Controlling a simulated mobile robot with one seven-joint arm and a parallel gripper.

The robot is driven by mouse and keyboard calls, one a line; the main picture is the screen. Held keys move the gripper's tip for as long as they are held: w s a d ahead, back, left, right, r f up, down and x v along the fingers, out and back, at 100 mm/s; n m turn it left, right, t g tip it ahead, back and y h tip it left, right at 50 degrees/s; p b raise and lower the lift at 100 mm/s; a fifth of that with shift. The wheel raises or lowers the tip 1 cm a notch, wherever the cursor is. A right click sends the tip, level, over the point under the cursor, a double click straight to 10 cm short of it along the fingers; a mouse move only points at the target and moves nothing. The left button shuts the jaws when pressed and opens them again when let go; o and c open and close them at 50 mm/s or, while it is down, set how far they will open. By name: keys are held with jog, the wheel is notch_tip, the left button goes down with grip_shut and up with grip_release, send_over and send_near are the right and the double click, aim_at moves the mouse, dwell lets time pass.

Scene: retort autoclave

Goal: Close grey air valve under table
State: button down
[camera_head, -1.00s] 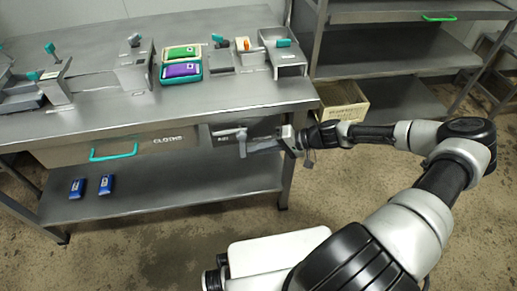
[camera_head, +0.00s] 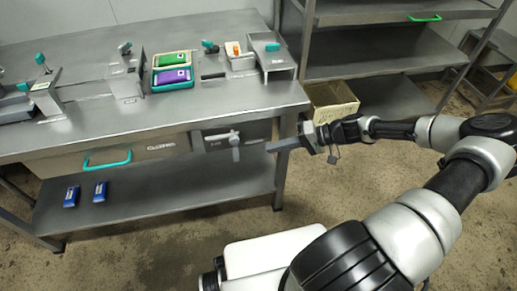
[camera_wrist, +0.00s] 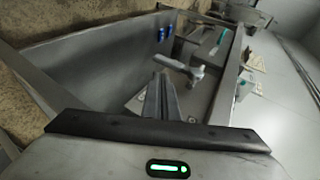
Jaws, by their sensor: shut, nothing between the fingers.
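The grey air valve (camera_head: 222,137) sits on a dark panel under the table's front edge, right of the drawer. It has a pale horizontal bar and a short piece hanging down at its right end. In the wrist view the valve (camera_wrist: 182,66) shows beyond my fingers, its light handle slanting. My gripper (camera_head: 270,148) is shut and empty, to the right of the valve and apart from it. Its fingers (camera_wrist: 160,97) lie together in the wrist view, pointing toward the valve's panel. Whether the valve is open or closed I cannot tell.
The drawer with a green handle (camera_head: 107,162) is left of the valve. Blue packs (camera_head: 72,196) lie on the lower shelf (camera_head: 160,205). The table leg (camera_head: 282,178) stands near my gripper. Floor in front is clear.

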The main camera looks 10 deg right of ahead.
jog(key=p+v, duration=0.1)
jog(key=v, duration=0.7)
jog(key=shift+a, duration=0.1)
